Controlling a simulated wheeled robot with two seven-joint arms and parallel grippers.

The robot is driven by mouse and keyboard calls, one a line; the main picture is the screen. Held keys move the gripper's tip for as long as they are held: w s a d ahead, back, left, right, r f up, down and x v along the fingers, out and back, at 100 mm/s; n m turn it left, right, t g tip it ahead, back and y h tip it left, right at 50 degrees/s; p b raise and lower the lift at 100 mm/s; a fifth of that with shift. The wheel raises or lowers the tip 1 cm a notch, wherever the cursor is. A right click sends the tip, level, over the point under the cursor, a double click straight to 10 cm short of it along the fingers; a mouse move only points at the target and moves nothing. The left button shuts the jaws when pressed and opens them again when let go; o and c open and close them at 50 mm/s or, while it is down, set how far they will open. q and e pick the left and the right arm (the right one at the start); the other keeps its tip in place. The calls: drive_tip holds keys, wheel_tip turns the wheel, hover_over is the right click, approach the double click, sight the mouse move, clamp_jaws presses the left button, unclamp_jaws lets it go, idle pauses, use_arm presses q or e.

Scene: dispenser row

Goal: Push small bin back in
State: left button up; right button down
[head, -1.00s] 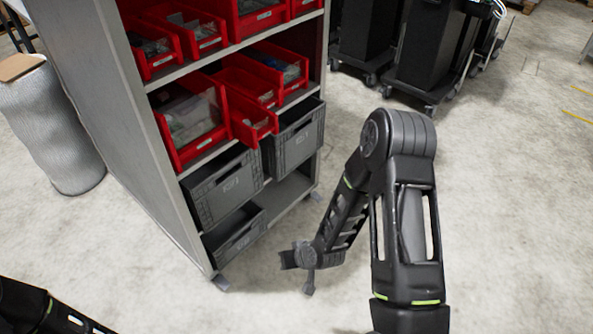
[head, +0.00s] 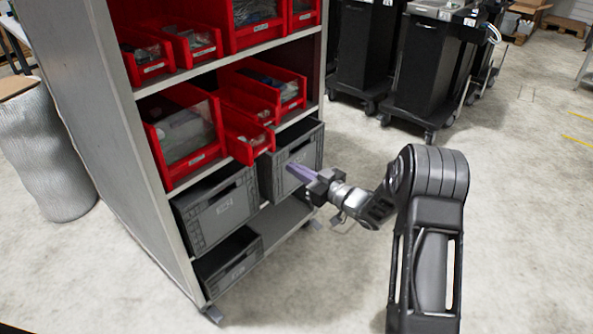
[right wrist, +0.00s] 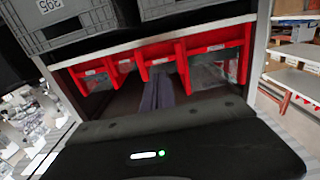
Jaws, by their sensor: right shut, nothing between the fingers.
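The small red bin (head: 248,138) is on the middle shelf in the head view. Its front sticks out past the larger red bin (head: 185,135) on its left. My right gripper (head: 300,172) has purple fingers, shut and empty. In the head view they overlap the front of a grey crate (head: 290,158), below and right of the small bin; I cannot tell whether they touch it. In the right wrist view the fingers (right wrist: 157,95) point towards a row of red bin fronts (right wrist: 215,45). My left gripper is out of view.
More red bins (head: 255,22) fill the upper shelf. Another grey crate (head: 215,208) is left of the first, with one more (head: 230,262) below. Black carts (head: 425,70) stand behind on the right. The floor right of the shelf is open.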

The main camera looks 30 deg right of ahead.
sight(263, 151)
drive_tip(key=b+x, duration=0.1)
drive_tip(key=x, duration=0.8)
drive_tip(key=shift+b+x, duration=1.3)
drive_tip(key=shift+x, duration=1.55)
drive_tip(key=shift+b+x, duration=0.6)
drive_tip(key=shift+x, duration=1.3)
drive_tip(key=shift+s+d+r, duration=0.1)
drive_tip(key=shift+s+d, duration=0.05)
drive_tip(key=shift+s, duration=0.2)
drive_tip(key=p+v, duration=0.1)
drive_tip(key=v, duration=0.7)
drive_tip(key=shift+s, duration=0.15)
